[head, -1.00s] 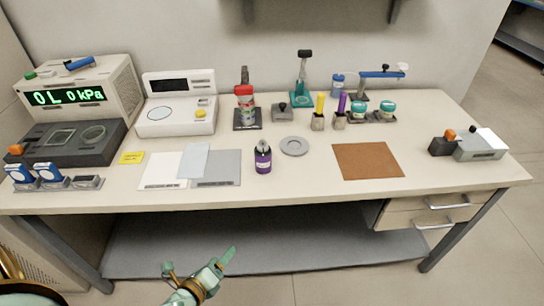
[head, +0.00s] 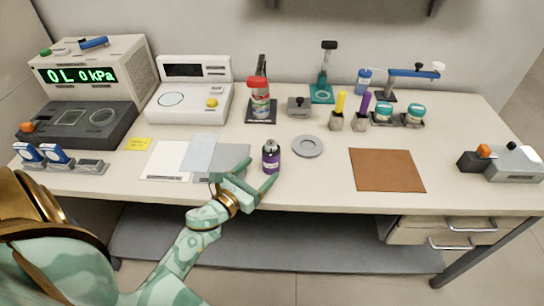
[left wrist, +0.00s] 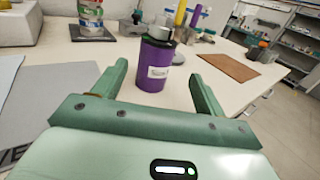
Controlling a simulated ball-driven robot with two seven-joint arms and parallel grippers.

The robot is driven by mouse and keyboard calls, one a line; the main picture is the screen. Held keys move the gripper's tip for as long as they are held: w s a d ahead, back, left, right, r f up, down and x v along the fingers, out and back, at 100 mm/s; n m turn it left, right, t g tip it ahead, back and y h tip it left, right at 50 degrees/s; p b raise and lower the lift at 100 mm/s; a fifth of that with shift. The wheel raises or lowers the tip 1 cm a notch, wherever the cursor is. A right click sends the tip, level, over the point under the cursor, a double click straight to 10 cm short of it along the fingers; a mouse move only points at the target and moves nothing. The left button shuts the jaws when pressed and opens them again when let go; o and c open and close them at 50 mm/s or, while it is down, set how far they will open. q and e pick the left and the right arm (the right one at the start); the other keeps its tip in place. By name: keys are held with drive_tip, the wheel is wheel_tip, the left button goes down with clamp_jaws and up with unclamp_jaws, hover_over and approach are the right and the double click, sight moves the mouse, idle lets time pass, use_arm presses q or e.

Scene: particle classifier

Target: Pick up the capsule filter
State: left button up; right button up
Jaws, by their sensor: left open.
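The capsule filter (head: 271,158) looks to be the purple cylinder with a dark top and white label, upright near the table's front edge. My left gripper (head: 261,171) is open and empty, its fingers pointing at the cylinder from the front left. In the left wrist view the capsule filter (left wrist: 154,66) stands just ahead, between the lines of the two open fingers (left wrist: 159,72). I cannot tell whether either finger touches it. My right gripper is not in view.
Grey mat (head: 237,158) lies left of the cylinder, a grey round dish (head: 307,146) right of it. A brown mat (head: 386,170) lies farther right. Behind stand a red-capped bottle (head: 259,98) and yellow (head: 340,103) and purple (head: 364,104) handled tools.

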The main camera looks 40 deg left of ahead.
sight(267, 163)
use_arm(q)
drive_tip(key=w, duration=0.3)
drive_tip(key=shift+w, duration=0.4)
drive_tip(key=w, duration=0.5)
drive_tip(key=shift+w+a+r, duration=0.15)
drive_tip(key=shift+w, duration=0.05)
drive_tip(key=shift+s, duration=0.1)
drive_tip(key=c, duration=1.2)
drive_tip(key=shift+c, duration=1.2)
drive_tip(key=shift+r, duration=0.2)
